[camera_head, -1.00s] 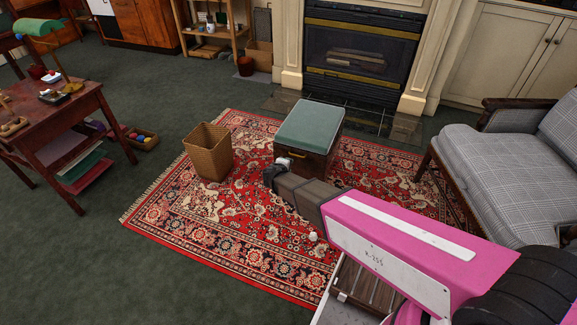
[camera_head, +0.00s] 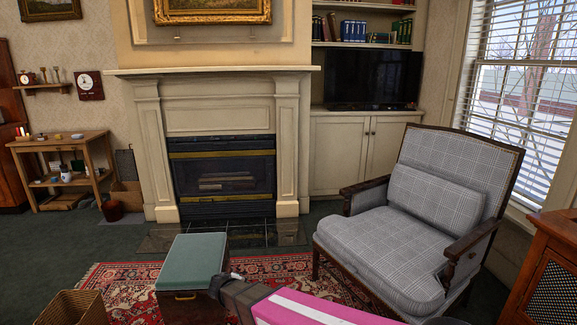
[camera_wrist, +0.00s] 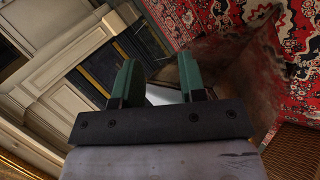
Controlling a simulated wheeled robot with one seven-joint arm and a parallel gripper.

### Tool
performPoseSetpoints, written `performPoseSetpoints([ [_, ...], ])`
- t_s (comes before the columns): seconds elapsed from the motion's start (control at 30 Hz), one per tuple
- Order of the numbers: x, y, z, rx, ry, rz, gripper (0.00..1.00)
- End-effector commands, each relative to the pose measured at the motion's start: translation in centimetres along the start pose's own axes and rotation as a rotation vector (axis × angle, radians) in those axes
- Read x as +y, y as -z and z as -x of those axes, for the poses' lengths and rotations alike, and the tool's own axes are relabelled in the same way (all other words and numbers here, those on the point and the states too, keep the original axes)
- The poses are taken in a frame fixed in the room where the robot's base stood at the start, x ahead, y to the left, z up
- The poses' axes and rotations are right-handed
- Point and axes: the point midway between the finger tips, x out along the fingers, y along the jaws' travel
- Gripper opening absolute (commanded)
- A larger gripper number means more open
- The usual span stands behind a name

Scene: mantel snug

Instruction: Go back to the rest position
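My gripper (camera_wrist: 160,82) is in the wrist view with its two green fingers apart. A pale patch shows between and behind the fingers; I cannot tell what it is, and nothing is clearly held. In the head view my gripper (camera_head: 221,283) is a small dark shape at the end of my grey and pink arm, at the lower middle. It overlaps the right side of the brown chest with a teal top (camera_head: 193,258); I cannot tell whether they touch. The chest's brown side also shows in the wrist view (camera_wrist: 232,65).
A wicker basket (camera_head: 72,309) stands left of the chest on the red patterned rug (camera_head: 122,283). A grey plaid armchair (camera_head: 385,250) stands close on the right. The fireplace (camera_head: 224,172) is behind. A wooden cabinet (camera_head: 545,275) is at the right edge. Green carpet lies open at left.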

Motion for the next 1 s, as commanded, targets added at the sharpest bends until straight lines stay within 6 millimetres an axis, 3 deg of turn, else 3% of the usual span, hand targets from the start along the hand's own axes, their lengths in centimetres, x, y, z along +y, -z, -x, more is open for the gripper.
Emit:
performPoseSetpoints([
  [0.03, 1.6, -2.1, -0.5, -0.038, 0.021, -0.041, 0.38],
  [0.1, 3.2, -4.4, -1.2, -0.084, 0.055, -0.096, 0.38],
  [0.4, 9.1, -14.2, -2.9, -0.265, 0.208, -0.335, 0.38],
  [0.67, 12.7, -22.2, -2.8, -0.386, 0.353, -0.544, 0.38],
  [1.0, 15.9, -31.3, -0.8, -0.483, 0.551, -0.821, 0.38],
])
